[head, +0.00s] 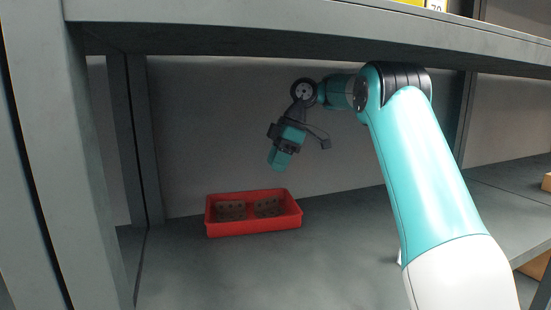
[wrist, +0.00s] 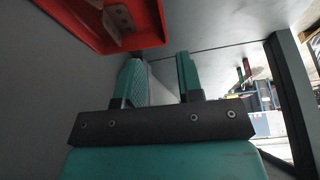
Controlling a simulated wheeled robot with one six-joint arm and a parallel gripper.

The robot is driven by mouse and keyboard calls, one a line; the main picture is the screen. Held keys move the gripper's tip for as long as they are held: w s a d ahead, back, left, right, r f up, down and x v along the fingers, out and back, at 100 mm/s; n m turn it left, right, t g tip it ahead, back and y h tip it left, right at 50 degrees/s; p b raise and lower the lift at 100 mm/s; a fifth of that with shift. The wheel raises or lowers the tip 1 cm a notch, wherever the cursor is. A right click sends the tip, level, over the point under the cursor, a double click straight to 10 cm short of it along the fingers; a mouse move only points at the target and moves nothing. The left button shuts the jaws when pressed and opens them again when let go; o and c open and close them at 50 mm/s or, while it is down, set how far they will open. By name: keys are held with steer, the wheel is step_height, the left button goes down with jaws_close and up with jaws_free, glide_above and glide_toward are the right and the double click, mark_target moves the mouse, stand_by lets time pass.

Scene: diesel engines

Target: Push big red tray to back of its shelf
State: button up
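The big red tray (head: 256,228) sits upright on the grey shelf (head: 215,270), close to the back wall. It holds several dark grey metal parts (head: 268,208). Whether its rear side touches the wall is hidden behind it. My gripper (head: 278,162) hangs above the tray, pointing down and apart from it. In the wrist view, the two teal fingers of my gripper (wrist: 160,65) stand apart with nothing held between them. Part of the red tray (wrist: 151,20) shows at the upper left there, beside the fingers.
A shelf board (head: 260,32) runs overhead, above my arm. A grey upright post (head: 50,150) stands at the left front, and another post (head: 135,140) at the back left. The shelf in front of the tray is clear. Brown boxes (head: 537,265) show at the far right.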

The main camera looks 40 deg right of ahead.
steer(key=b, duration=1.6)
glide_toward(256, 220)
steer(key=x, duration=1)
steer(key=shift+w, duration=0.1)
jaws_close()
